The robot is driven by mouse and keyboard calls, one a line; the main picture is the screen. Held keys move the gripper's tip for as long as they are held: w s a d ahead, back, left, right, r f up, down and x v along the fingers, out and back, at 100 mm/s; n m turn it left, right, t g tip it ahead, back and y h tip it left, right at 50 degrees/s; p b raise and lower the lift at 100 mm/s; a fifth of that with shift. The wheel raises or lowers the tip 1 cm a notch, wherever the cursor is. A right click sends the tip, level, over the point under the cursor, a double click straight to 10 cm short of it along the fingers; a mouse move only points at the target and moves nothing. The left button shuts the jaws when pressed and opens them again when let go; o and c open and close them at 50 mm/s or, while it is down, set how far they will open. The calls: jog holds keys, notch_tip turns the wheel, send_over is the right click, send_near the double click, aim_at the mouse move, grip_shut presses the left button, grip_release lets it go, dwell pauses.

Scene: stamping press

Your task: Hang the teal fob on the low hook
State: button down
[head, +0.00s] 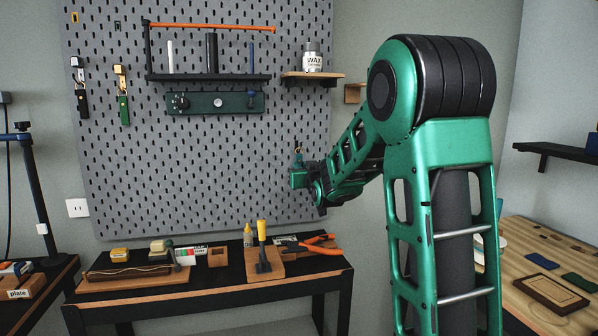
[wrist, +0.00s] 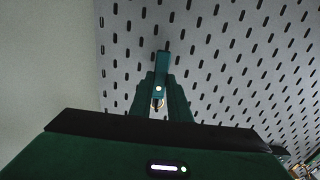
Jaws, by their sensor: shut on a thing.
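My gripper (wrist: 160,100) is shut on the teal fob (wrist: 162,68). In the wrist view the fob's strap stands between the fingers against the pegboard, with a bright round stud and a brass-coloured ring (wrist: 157,104) near the fingers. In the head view my gripper (head: 299,180) is in front of the lower right of the pegboard, with a small brass-coloured part (head: 298,153) just above it. I cannot make out a free low hook in either view; my arm covers part of the board's right side.
On the pegboard (head: 210,150) at left hang a black fob (head: 82,101) and a green fob (head: 124,110). A shelf (head: 208,77), a dark green panel (head: 215,103) and a wax tin shelf (head: 312,75) are above. A tool-laden bench (head: 210,296) stands below.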

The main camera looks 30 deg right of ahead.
jog(key=shift+w+d+f, duration=0.15)
jog(key=shift+w+f, duration=0.1)
jog(key=shift+w, duration=0.3)
jog(key=shift+w+f, duration=0.15)
jog(key=shift+w, duration=0.1)
jog(key=shift+w+d, duration=0.1)
jog(key=shift+w, duration=0.1)
jog(key=shift+f, duration=0.35)
dwell(0.6)
jog(key=c, duration=1.6)
grip_release()
